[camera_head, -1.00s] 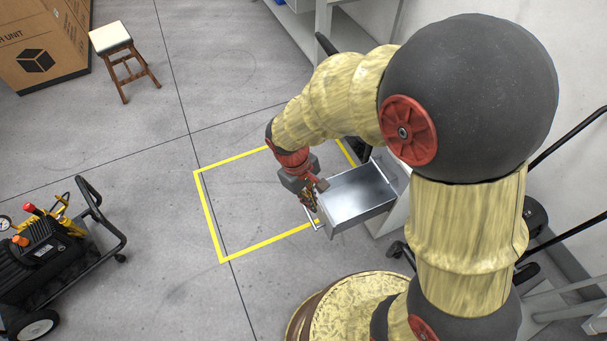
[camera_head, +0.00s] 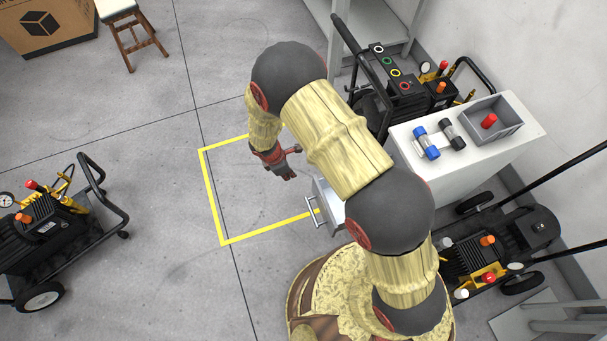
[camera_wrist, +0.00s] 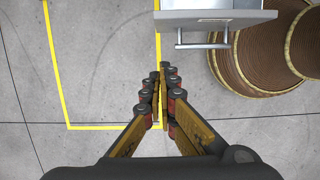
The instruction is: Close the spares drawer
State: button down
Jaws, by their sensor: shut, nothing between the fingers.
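The spares drawer (camera_head: 329,207) is a grey metal drawer that stands out from the white cabinet (camera_head: 468,160). My arm hides much of it in the head view. Its bar handle (camera_head: 312,211) faces left, over the yellow floor outline. In the wrist view the drawer (camera_wrist: 228,17) is at the top right, with the handle (camera_wrist: 203,43) along its near edge. My gripper (camera_head: 290,174) is shut and empty, to the upper left of the handle and apart from it. Its closed fingers (camera_wrist: 161,85) show over bare floor in the wrist view.
On the cabinet top are blue and dark cylindrical parts (camera_head: 427,144) and a grey bin (camera_head: 492,122) with a red piece. Wheeled machines stand behind (camera_head: 405,75), right (camera_head: 488,262) and far left (camera_head: 45,245). A stool (camera_head: 130,30) is at the back. Floor left of the drawer is clear.

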jog(key=w+d+f+b, duration=0.2)
jog(key=d+f+b, duration=0.3)
jog(key=f, duration=0.4)
jog(key=shift+d+f, duration=0.3)
jog(key=shift+d, duration=0.35)
jog(key=shift+d, duration=0.1)
jog(key=w+d+p, duration=0.1)
jog(key=w+d, duration=0.2)
jog(key=d, duration=0.8)
jog(key=w+d+p, duration=0.1)
jog(key=w+d, duration=0.2)
jog(key=d, duration=0.8)
jog(key=shift+w+a, duration=0.1)
jog(key=shift+a, duration=0.1)
